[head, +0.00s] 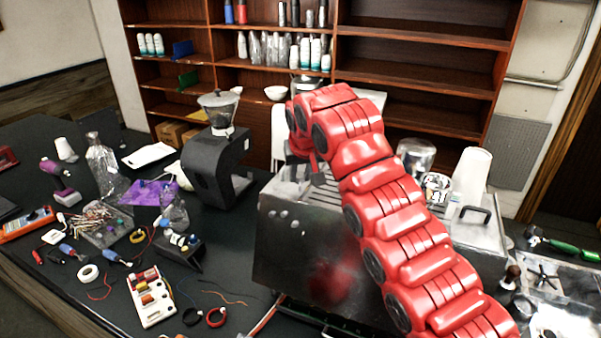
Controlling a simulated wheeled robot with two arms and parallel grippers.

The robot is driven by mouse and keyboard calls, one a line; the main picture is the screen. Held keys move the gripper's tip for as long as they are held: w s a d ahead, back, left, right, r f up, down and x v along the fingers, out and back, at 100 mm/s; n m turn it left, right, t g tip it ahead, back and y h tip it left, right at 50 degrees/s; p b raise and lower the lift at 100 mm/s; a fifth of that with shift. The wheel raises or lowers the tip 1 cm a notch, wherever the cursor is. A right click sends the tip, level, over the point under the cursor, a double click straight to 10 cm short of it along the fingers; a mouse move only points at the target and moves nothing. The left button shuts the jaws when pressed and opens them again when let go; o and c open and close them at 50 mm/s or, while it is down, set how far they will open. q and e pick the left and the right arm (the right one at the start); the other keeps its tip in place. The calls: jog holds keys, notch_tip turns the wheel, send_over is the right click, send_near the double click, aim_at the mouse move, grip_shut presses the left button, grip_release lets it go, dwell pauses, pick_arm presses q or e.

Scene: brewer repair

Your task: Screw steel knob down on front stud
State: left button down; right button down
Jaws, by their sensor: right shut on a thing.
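My right arm reaches in from the lower right and bends down over the brewer (300,235), a large steel box-shaped machine. My right gripper (318,178) is small and dark in this view, low over the left part of the machine's top. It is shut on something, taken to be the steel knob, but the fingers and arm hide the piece. The front stud cannot be made out, so I cannot tell whether the knob touches it. My left gripper is out of view.
A black grinder (208,170) stands left of the brewer. White cups (470,175) stand on the brewer's right side. Shelves rise behind.

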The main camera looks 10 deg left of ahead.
jog(key=shift+r, duration=0.1)
jog(key=shift+s+b, duration=0.15)
jog(key=shift+b, duration=0.4)
dwell(0.8)
jog(key=n+p, duration=0.1)
jog(key=n+y+p, duration=0.1)
jog(key=n+g+p, duration=0.1)
jog(key=n+p, duration=0.1)
jog(key=shift+d+r+y, duration=0.25)
jog(key=shift+r+y, duration=0.05)
jog(key=shift+y, duration=0.1)
jog(key=shift+w+d+n+g+p, duration=0.1)
jog(key=shift+w+n+g+p, duration=0.15)
jog(key=shift+n, duration=0.25)
jog(key=shift+s+f+n+g+y, duration=0.1)
jog(key=shift+f+n+g+y, duration=0.1)
jog(key=shift+n+g+y, duration=0.1)
jog(key=shift+f, duration=0.1)
jog(key=shift+f, duration=0.2)
